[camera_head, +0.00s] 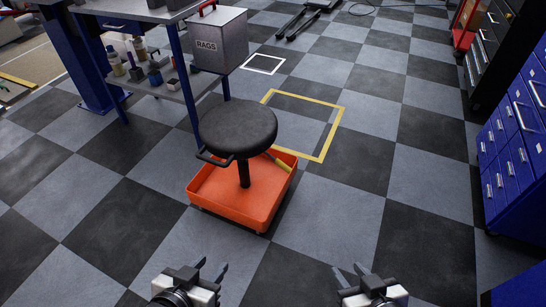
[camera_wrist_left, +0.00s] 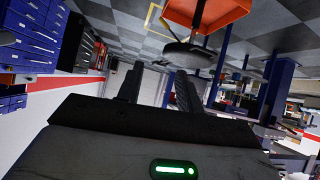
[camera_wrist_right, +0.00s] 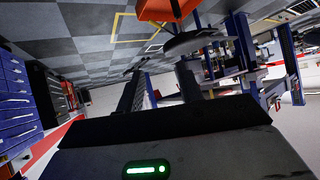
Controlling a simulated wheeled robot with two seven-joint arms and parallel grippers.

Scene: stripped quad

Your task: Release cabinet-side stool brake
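A stool with a round black seat (camera_head: 238,128) and an orange tray base (camera_head: 232,204) stands upright on the checkered floor. A black loop handle sticks out at the seat's left, and a yellow item lies in the tray at the right. I cannot make out a brake. In the left wrist view the seat (camera_wrist_left: 188,54) and the orange base (camera_wrist_left: 207,14) appear upside down. My left gripper (camera_head: 211,270) is open and empty in front of the stool. My right gripper (camera_head: 350,272) is open and empty, further right. Both are apart from the stool.
Blue drawer cabinets (camera_head: 507,150) and a black cabinet (camera_head: 492,45) line the right. Floor inside the yellow outline (camera_head: 327,146) and right of the stool is clear.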

